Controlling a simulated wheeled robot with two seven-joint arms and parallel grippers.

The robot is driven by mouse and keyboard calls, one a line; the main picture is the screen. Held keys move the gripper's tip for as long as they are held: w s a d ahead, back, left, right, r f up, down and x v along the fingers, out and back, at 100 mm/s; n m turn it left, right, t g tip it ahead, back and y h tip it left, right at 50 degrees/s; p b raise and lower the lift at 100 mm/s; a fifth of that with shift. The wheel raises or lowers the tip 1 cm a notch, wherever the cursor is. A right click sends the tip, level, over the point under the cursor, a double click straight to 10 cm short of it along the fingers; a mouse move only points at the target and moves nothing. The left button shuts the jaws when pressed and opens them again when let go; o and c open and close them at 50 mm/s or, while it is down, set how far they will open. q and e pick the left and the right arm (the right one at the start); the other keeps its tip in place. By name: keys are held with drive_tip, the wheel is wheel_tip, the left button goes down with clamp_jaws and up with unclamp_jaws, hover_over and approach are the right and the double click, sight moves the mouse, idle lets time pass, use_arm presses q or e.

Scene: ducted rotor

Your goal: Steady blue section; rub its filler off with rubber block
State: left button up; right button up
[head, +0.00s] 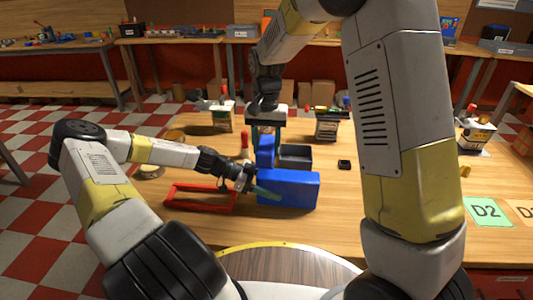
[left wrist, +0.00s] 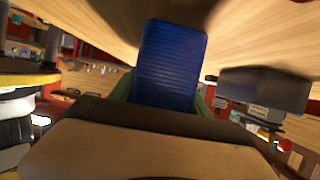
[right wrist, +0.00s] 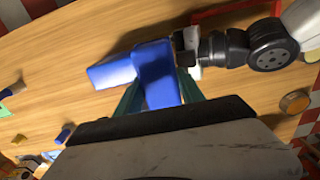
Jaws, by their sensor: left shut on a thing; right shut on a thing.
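The blue section (head: 292,190) is a long blue block at the front middle of the table. My left gripper (head: 262,190) is shut on its left end; a ridged blue face (left wrist: 170,65) stands between the fingers in the left wrist view. My right gripper (head: 266,130), above, points down and is shut on an upright blue piece (head: 266,152). In the right wrist view this piece (right wrist: 156,78) meets the paler blue section (right wrist: 110,71). I cannot tell whether it is the rubber block or part of the section. No filler can be made out.
A red frame (head: 200,207) lies left of the blue section. A dark open tray (head: 295,151) is behind it, and a small black item (head: 344,164) to its right. Holders with tools (head: 327,127) stand farther back. A green D2 card (head: 485,212) lies at the right.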

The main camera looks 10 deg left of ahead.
drive_tip(key=shift+r, duration=0.95)
use_arm(q)
drive_tip(key=o, duration=1.6)
drive_tip(key=shift+a, duration=0.15)
